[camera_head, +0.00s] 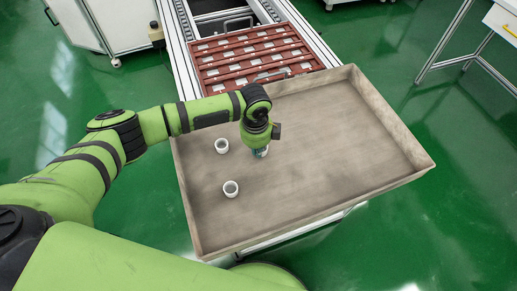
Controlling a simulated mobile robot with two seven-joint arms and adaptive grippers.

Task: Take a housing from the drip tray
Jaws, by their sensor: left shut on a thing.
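The drip tray (330,198) is a large grey-brown shallow tray in front of me. Two white ring-shaped housings, one upper (221,146) and one lower (231,189), stand apart on its left part. My left gripper (261,153) points down over the tray, right of the upper housing. It is shut on a small pale thing at its tips, which looks like another housing but is mostly hidden by the gripper and wrist. I cannot tell whether this thing touches the tray floor. My right gripper is not in view.
Behind the tray, a conveyor (179,62) carries a red rack (250,57) with rows of pale parts. The tray's raised walls surround its floor, and its right half is empty. A white cabinet (112,22) stands at the upper left, a white table (500,22) at the upper right.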

